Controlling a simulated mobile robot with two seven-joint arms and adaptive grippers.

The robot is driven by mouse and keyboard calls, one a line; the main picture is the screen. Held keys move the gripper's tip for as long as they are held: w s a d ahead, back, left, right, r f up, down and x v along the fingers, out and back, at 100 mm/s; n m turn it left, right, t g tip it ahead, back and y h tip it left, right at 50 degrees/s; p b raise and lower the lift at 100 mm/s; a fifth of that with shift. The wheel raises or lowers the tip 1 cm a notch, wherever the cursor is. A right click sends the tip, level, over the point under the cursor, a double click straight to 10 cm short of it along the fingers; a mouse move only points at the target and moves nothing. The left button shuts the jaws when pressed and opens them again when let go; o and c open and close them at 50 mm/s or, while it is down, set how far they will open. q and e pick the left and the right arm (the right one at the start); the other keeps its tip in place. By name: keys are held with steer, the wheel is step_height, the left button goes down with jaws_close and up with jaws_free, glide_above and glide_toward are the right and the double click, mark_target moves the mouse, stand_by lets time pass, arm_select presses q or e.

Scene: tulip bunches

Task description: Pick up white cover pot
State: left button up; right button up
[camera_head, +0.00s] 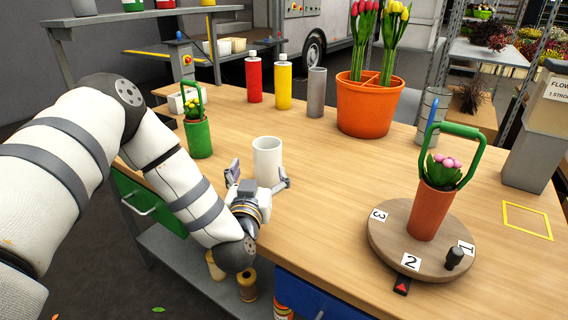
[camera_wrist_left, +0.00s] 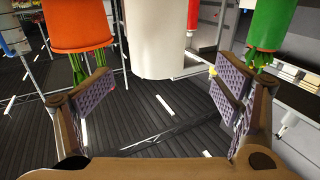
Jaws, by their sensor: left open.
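The white cover pot (camera_head: 267,158) stands upright on the wooden table near its front edge, left of the middle in the head view. It also shows large in the left wrist view (camera_wrist_left: 155,38), at top centre. My left gripper (camera_head: 259,174) is open and empty at the near side of the pot, with its fingers spread to the left and right of it. In the left wrist view the open fingers (camera_wrist_left: 165,88) frame the space in front of the pot. I cannot tell whether either finger touches it. My right gripper is not in view.
A green pot (camera_head: 199,138) with a handle stands left of the white pot. Red (camera_head: 254,82) and yellow (camera_head: 283,88) bottles and a grey cylinder (camera_head: 317,95) stand behind. An orange bucket (camera_head: 366,110) holds tulips. A turntable (camera_head: 385,243) bears a terracotta pot (camera_head: 430,212).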

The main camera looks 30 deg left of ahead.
mark_target(269, 147)
arm_select(q)
steer(key=x, duration=0.5)
steer(key=b+x, duration=0.1)
steer(key=x, duration=0.2)
steer(key=shift+w+d+f, duration=0.1)
steer(key=shift+w+f, duration=0.15)
steer(key=shift+f, duration=0.15)
steer(key=shift+w+r, duration=0.15)
steer(key=shift+w, duration=0.1)
steer(key=c, duration=1.4)
